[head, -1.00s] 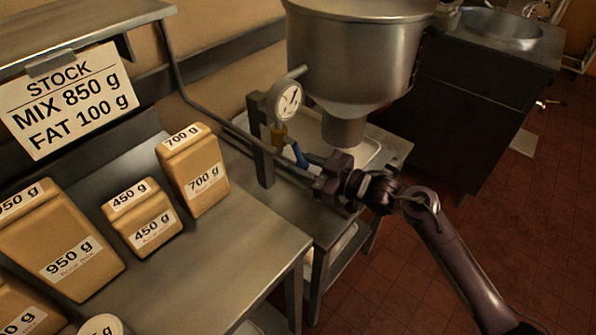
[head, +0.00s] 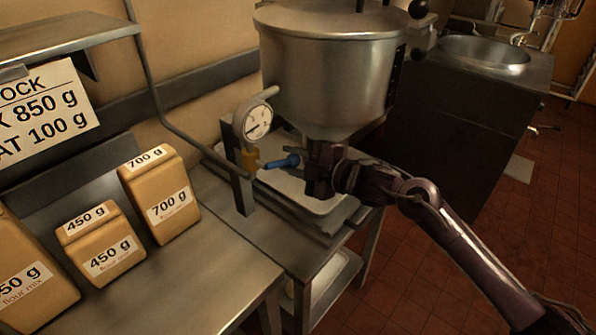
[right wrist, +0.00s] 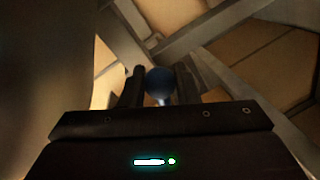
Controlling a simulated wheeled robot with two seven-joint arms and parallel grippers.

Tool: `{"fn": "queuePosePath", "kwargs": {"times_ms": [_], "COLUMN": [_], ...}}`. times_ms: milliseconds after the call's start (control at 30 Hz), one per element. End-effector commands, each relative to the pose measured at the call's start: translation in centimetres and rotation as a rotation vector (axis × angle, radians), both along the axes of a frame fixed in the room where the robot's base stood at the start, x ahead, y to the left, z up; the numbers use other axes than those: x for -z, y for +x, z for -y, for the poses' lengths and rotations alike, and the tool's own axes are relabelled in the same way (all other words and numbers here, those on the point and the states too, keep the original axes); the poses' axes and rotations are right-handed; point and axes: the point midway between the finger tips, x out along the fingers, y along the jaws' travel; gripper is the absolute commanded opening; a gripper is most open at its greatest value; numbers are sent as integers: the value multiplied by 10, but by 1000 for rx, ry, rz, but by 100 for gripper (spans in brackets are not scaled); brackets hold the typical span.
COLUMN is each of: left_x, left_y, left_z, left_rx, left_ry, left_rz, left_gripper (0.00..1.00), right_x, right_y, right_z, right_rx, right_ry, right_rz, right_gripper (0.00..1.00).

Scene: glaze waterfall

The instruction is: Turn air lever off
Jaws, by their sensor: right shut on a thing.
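The air lever (head: 280,163) is blue and sits by a yellow brass valve (head: 250,160) under a round white gauge (head: 258,122). The lever lies close to level, pointing right from the valve. My right gripper (head: 304,164) is shut on the lever's outer end, coming from the right. In the right wrist view, the lever's round blue knob (right wrist: 160,82) sits between the two dark fingers. The fingers hide part of the lever. My left gripper is not in view.
A large steel hopper (head: 325,75) hangs just above my right gripper. A pale tray (head: 318,203) lies below it. Several labelled tan flour packs (head: 160,195) stand on the steel counter (head: 215,265) at left. A sink (head: 485,52) is at back right.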

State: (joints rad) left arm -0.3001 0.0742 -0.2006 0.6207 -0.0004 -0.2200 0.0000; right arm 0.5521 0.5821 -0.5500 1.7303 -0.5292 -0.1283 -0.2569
Motion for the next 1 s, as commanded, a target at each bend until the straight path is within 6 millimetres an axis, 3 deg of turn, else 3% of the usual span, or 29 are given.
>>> {"fn": "queuePosePath", "kwargs": {"times_ms": [400,1000], "left_x": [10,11], "left_y": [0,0], "left_z": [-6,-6], "left_rx": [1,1], "left_ry": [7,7], "left_rz": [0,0], "left_gripper": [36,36], "right_x": [-16,-20], "right_y": [4,4], "right_z": [4,4], "right_rx": [5,4], "right_ry": [-144,-167], "right_rz": [145,169], "right_gripper": [0,0]}}
